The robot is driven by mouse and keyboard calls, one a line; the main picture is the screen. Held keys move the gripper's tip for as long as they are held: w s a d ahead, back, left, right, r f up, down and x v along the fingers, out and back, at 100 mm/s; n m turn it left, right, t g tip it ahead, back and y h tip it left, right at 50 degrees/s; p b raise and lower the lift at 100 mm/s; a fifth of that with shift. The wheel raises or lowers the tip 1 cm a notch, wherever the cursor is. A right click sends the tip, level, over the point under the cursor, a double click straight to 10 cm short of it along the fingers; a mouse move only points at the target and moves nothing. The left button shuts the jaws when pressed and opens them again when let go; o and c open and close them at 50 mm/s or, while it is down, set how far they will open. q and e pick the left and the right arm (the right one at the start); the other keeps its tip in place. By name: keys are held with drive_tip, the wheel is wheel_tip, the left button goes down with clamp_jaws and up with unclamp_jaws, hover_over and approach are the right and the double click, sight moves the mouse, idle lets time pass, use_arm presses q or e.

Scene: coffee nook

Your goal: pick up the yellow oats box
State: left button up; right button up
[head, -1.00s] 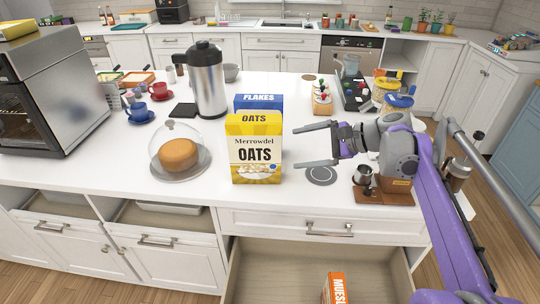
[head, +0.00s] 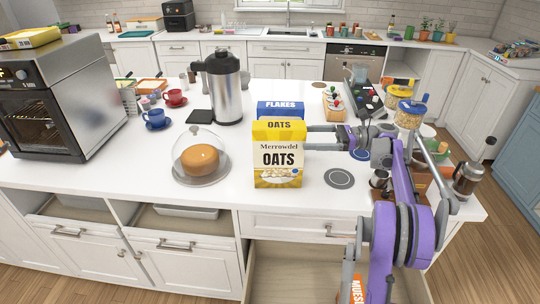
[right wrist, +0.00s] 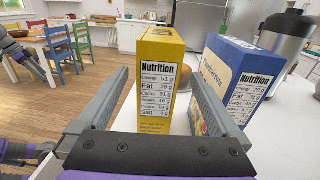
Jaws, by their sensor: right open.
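The yellow oats box (head: 278,160) stands upright on the white island counter, its printed front facing my head camera. My right gripper (head: 311,137) is open at the box's right side, its fingers level and pointing left at it. In the right wrist view the oats box (right wrist: 158,85) shows its nutrition side between the two spread fingers, with a gap to the left finger. A blue flakes box (head: 281,108) stands right behind it; in the wrist view this blue box (right wrist: 240,75) is partly behind the right finger.
A glass dome over a cake (head: 201,160) stands left of the oats box. A steel vacuum jug (head: 224,90) stands behind. A dark round coaster (head: 339,178) lies to the right. An open drawer (head: 290,270) below holds an orange muesli box (head: 356,290).

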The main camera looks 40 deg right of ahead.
sight(279, 138)
drive_tip(key=x, duration=0.9)
drive_tip(key=shift+w+a+f, duration=0.1)
drive_tip(key=shift+a+f, duration=0.05)
drive_tip(key=shift+a, duration=0.1)
clamp_jaws()
